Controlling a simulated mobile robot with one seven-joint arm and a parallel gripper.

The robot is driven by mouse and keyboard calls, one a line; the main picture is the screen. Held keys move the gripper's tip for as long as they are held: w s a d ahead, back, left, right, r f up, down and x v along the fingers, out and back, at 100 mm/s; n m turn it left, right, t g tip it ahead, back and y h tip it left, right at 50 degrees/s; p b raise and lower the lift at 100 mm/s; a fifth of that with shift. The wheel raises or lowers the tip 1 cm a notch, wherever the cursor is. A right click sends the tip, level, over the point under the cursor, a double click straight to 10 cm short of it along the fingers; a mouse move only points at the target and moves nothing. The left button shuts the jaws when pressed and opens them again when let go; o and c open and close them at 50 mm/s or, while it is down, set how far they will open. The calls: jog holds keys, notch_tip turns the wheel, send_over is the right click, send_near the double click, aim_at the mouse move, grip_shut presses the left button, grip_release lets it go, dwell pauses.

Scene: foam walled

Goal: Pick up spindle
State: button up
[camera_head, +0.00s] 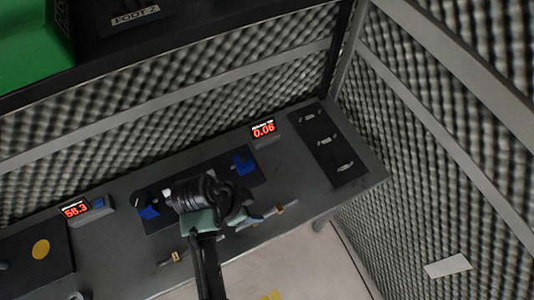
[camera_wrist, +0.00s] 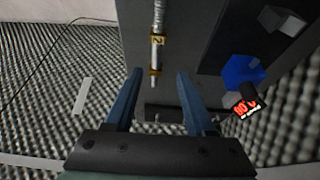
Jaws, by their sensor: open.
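A slim silvery rod with a yellow tag marked 2, which looks like the spindle (camera_wrist: 157,22), lies on the grey bench in the wrist view. It runs down from the top edge, and its near end shows between the two blue fingers. My gripper (camera_wrist: 158,77) is open, with a finger to each side of that end and nothing held. I cannot tell how high the fingers are above it. In the head view a tagged rod (camera_head: 265,215) lies just right of my wrist, which hides part of the bench. Another tagged rod (camera_head: 176,257) lies to the left, partly hidden.
A blue fixture (camera_head: 243,163) and a red-digit display (camera_head: 264,131) stand behind my wrist. Another display (camera_head: 75,210) is at left. A dark panel with several small metal parts (camera_head: 324,142) lies at the bench's right end. Foam walls (camera_head: 430,130) close in behind and right.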

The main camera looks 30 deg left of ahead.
aim_at(266, 214)
jog(key=shift+x, duration=1.1)
jog(key=x, duration=0.1)
jog(key=p+x, duration=0.1)
jog(key=x, duration=0.2)
jog(key=shift+s+d+f, duration=0.2)
jog(key=shift+s, duration=0.1)
jog(key=shift+w+d+f, duration=0.15)
jog(key=shift+w+f, duration=0.05)
jog(key=shift+f, duration=0.4)
jog(key=shift+c, duration=0.3)
grip_shut()
jog(key=shift+r, duration=0.1)
